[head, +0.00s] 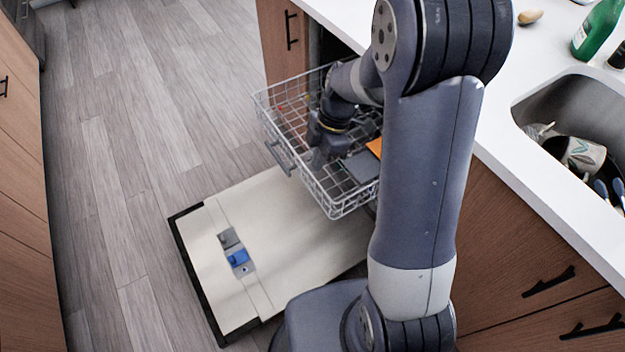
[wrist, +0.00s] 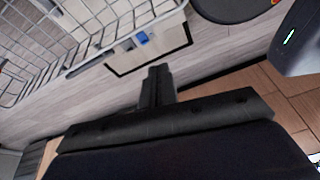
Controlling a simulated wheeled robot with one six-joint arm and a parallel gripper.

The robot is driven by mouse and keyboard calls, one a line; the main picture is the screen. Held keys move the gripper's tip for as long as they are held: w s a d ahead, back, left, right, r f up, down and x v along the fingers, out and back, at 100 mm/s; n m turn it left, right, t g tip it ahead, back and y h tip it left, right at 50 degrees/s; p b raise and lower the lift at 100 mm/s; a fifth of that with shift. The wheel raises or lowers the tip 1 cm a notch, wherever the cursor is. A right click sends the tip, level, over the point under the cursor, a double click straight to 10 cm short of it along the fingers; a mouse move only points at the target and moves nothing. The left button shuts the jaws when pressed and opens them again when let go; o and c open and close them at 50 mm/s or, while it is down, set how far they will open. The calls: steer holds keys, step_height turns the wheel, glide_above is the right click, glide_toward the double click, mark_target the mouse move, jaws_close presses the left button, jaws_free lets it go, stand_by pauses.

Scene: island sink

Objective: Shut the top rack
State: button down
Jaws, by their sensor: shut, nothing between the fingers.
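The top rack (head: 345,205) is a white wire basket pulled out of the dishwasher under the counter, above the lowered door (head: 290,235). A grey handle (head: 281,158) is on its outer front side. The rack also shows at the upper left of the wrist view (wrist: 100,47). My gripper (head: 318,158) appears over or near the rack's front part in the head view; its exact height is unclear. In the wrist view my gripper (wrist: 154,72) has its fingers together, empty, pointing beside the rack. My arm hides the rack's right and rear parts.
The door has a blue and grey dispenser (head: 238,258) on its inner face. An orange item (head: 375,147) shows in or behind the rack. A counter (head: 545,185) with a sink (head: 580,110) is at the right. Wooden floor (head: 150,130) is clear at the left.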

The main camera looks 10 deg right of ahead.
mark_target(319, 184)
steer(key=s+a+f+n, duration=0.2)
steer(key=a+f, duration=0.2)
steer(key=f, duration=0.6)
steer(key=shift+w+d+r, duration=0.15)
steer(key=shift+w+d, duration=0.4)
steer(key=shift+d, duration=0.35)
steer(key=shift+w+d+r, duration=0.1)
steer(key=shift+w+d, duration=0.4)
steer(key=shift+d, duration=0.4)
steer(key=shift+w+d+f+b, duration=0.1)
steer(key=shift+w+d+b, duration=0.1)
steer(key=shift+d+b, duration=0.15)
steer(key=w+d+b, duration=0.2)
steer(key=w+d, duration=0.1)
steer(key=d, duration=0.4)
steer(key=shift+d, duration=0.25)
